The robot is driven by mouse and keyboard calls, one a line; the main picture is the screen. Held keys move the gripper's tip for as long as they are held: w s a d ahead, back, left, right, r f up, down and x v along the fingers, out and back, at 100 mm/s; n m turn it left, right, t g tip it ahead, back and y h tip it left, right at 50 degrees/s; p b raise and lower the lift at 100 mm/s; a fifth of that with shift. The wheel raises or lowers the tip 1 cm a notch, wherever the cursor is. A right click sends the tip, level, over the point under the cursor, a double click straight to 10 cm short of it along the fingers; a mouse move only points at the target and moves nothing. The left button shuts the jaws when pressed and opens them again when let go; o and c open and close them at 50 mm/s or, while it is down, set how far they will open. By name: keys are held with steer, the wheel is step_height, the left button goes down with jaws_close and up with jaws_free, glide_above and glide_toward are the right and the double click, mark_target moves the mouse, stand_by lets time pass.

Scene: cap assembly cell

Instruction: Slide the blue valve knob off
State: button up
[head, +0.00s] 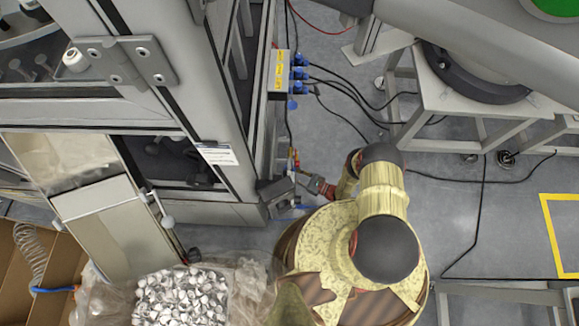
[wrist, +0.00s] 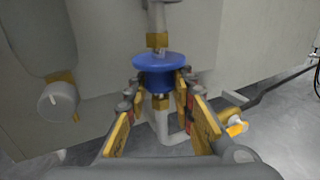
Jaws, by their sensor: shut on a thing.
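The blue valve knob (wrist: 160,66) is in the upper middle of the wrist view, with a wide round top and a narrower body below. It sits in line with a grey pipe fitting (wrist: 157,18) with a brass-coloured end above it. My gripper (wrist: 161,84) has its fingers on both sides of the knob's lower body, shut on it. Whether the knob is still seated on its stem cannot be told. In the head view my gripper (head: 318,185) reaches the lower corner of the grey machine; the knob cannot be made out there.
A grey round knob (wrist: 58,102) is at the left in the wrist view, and a brass-and-white fitting (wrist: 236,126) is at the right. In the head view a bag of white caps (head: 180,298) lies lower left. Black cables (head: 345,90) cross the floor right of the machine frame (head: 195,80).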

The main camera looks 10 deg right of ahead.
jaws_close()
steer(key=shift+f, duration=0.75)
steer(key=o, duration=1)
jaws_free()
steer(key=shift+o, duration=0.2)
steer(key=shift+r, duration=0.15)
